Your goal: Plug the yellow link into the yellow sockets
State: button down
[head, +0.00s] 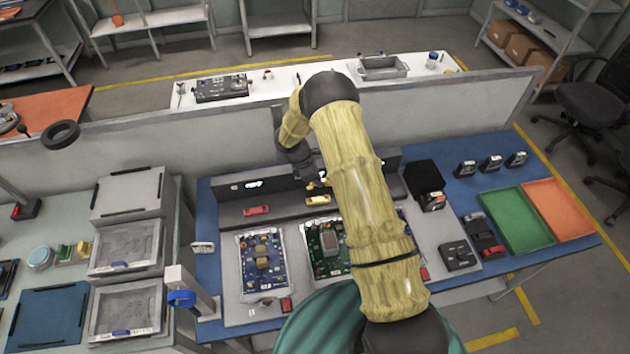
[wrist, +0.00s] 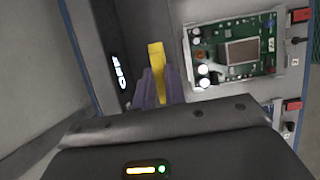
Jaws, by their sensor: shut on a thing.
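The yellow link (wrist: 156,58) is between the purple fingers of my gripper (wrist: 158,88) in the wrist view, and its far end sticks out past the fingertips. My gripper (head: 312,184) is shut on it. In the head view my gripper is over the grey ledge behind the boards, partly hidden by my arm. A yellow piece (head: 318,200) shows just below the fingers there; I cannot tell whether it touches the ledge. A green circuit board (head: 328,247) is in front of the ledge; it also shows in the wrist view (wrist: 232,50). I cannot make out the yellow sockets.
A red piece (head: 256,210) lies on the ledge to the left. A blue circuit board (head: 262,262) is left of the green one. A black box (head: 424,178) stands at the right. A grey partition (head: 230,150) rises behind. Green (head: 515,219) and orange (head: 559,210) trays lie far right.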

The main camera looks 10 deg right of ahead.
jog(key=shift+w+f+b, duration=0.25)
jog(key=shift+f+b, duration=0.05)
jog(key=shift+f, duration=0.25)
jog(key=shift+w+f+b, duration=0.2)
jog(key=shift+f+b, duration=0.1)
jog(key=shift+f, duration=0.2)
jog(key=shift+f+b, duration=1.15)
jog(key=shift+f, duration=0.85)
jog(key=shift+f+b, duration=0.55)
jog(key=shift+f, duration=0.1)
jog(key=shift+f+b, duration=0.9)
jog(key=shift+b, duration=0.1)
dwell(0.6)
